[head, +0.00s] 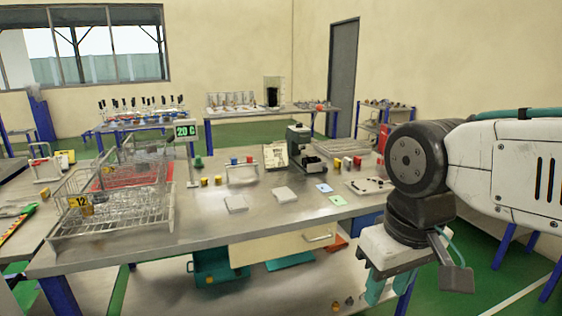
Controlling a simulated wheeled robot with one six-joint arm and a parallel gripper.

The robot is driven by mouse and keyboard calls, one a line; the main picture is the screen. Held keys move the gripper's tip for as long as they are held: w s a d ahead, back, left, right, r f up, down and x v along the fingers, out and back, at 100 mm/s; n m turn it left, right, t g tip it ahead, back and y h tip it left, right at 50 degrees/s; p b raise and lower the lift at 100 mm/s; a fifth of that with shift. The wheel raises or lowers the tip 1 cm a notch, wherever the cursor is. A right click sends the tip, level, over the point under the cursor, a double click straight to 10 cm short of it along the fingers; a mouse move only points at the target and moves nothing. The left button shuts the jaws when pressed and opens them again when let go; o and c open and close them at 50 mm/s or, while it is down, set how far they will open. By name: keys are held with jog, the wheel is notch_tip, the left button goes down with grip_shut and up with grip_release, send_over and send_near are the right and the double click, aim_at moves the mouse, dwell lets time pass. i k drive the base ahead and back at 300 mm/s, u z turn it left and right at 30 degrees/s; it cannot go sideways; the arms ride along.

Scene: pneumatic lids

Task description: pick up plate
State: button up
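Two small light-grey square plates lie flat on the metal worktable (190,250). One plate (236,204) is near the middle of the tabletop. The other plate (284,195) lies a little farther right and back. I cannot tell which of them the task means. My gripper (376,289) hangs below my arm at the right, past the table's right front edge, pointing down with teal fingers. It is well to the right of both plates and touches neither. Its fingertips are partly hidden, so its opening is unclear.
Wire baskets (110,215) fill the table's left side. The front middle of the tabletop is clear.

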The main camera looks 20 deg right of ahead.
aim_at(234, 204)
jog(key=u, duration=2.3)
jog(key=i, duration=1.75)
jog(key=z, duration=3.3)
